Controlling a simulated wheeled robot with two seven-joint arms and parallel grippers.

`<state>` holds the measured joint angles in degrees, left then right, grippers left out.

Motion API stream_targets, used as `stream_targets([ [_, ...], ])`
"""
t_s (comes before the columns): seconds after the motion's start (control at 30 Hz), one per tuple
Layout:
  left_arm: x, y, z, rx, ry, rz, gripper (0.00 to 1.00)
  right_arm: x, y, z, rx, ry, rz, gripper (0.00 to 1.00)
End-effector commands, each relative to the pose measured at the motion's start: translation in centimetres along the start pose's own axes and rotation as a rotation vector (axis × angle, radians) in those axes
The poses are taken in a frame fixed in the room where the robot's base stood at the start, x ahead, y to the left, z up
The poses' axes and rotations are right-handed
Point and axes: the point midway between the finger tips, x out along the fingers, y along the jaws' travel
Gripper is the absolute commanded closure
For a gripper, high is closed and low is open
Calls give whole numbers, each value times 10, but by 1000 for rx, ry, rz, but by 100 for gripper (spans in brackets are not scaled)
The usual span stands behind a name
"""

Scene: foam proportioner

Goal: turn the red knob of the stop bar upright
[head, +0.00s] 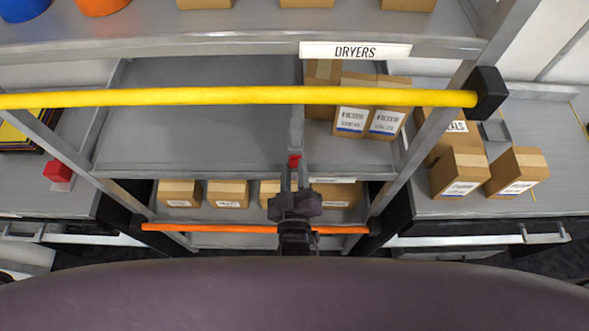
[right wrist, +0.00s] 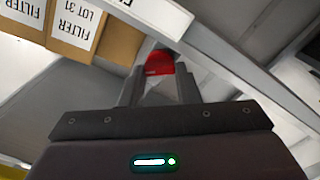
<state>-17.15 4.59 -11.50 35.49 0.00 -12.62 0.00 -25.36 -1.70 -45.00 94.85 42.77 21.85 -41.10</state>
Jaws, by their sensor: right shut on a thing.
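The red knob (head: 294,161) shows at the middle of the shelf's front, at the lower end of a narrow grey upright strip (head: 296,128). My right gripper (head: 294,172) reaches up to it from below, and its fingers are shut on the knob. In the right wrist view the red knob (right wrist: 160,66) sits between the two fingertips (right wrist: 158,76). The fingers hide part of it, so I cannot tell its exact turn. Which part is the stop bar is not clear. My left gripper is not in view.
A yellow bar (head: 230,96) crosses in front of the shelf above my right gripper. An orange bar (head: 210,228) crosses lower down. Filter boxes (head: 352,118) stand right of the strip; the shelf (head: 190,110) left of it is bare. A red block (head: 58,171) lies far left.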

Motion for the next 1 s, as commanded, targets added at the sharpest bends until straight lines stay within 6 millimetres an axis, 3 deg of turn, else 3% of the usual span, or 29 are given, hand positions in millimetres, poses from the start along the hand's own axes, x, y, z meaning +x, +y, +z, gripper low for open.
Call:
stream_targets([
  [0.07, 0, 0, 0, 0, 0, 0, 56, 0, 0, 0, 1, 1, 0, 94],
  [0.1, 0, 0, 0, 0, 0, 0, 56, 0, 0, 0, 1, 1, 0, 67],
  [0.23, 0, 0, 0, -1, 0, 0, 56, 0, 0, 0, 1, 1, 0, 50],
  [0.57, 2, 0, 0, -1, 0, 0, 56, -3, -1, 1, 1, 0, -1, 49],
  [1.0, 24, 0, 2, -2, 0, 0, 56, -68, -2, 2, 1, -1, -2, 49],
])
